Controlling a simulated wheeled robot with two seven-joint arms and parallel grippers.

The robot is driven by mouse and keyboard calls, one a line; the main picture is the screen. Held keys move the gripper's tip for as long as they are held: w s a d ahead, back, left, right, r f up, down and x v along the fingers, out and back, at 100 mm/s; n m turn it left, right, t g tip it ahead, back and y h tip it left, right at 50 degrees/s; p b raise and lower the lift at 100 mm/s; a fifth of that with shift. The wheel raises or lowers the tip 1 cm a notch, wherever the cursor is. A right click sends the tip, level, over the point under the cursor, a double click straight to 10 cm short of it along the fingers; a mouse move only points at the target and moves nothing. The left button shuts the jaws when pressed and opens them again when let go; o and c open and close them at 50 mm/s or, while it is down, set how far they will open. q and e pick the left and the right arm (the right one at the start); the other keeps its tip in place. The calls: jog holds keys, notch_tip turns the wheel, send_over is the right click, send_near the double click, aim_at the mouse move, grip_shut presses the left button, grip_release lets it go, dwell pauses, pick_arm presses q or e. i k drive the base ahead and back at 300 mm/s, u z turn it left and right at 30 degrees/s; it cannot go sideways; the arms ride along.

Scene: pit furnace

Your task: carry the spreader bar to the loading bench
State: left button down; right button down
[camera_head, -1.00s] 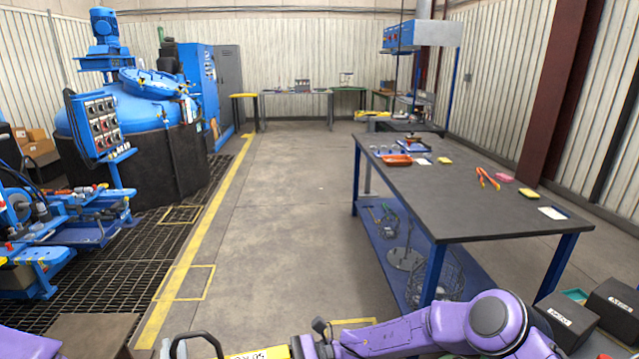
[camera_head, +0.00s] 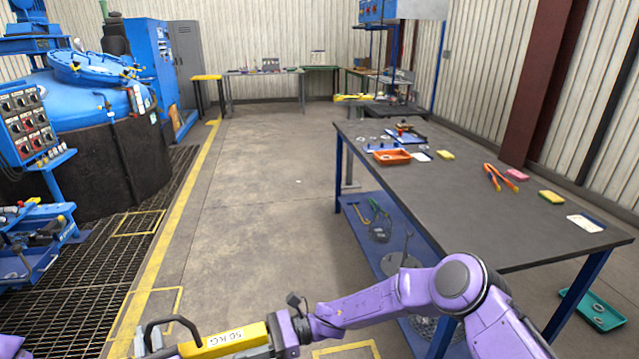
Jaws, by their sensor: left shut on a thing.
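The yellow spreader bar (camera_head: 222,340), marked 50 KG, lies across the bottom of the head view, with a black loop handle at its left end. My left gripper (camera_head: 150,342) is shut on the bar near that handle, partly cut off by the lower edge. My purple right arm reaches in from the right; its wrist end (camera_head: 288,328) is at the bar's right end, and its jaws do not show clearly. A dark-topped bench (camera_head: 450,200) with blue legs stands ahead to the right, apart from the bar. No label shows which bench is the loading bench.
The bench holds an orange tray (camera_head: 392,157), orange-handled tongs (camera_head: 498,178) and small pads. A blue furnace (camera_head: 85,90) and floor grating (camera_head: 100,245) are left. Concrete floor (camera_head: 270,200) between is clear. Other tables (camera_head: 265,72) stand at the back. A teal tray (camera_head: 592,310) is at lower right.

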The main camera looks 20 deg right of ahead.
aim_at(466, 212)
jog(key=i, duration=2.8)
jog(key=z, duration=3.3)
jog(key=i, duration=1)
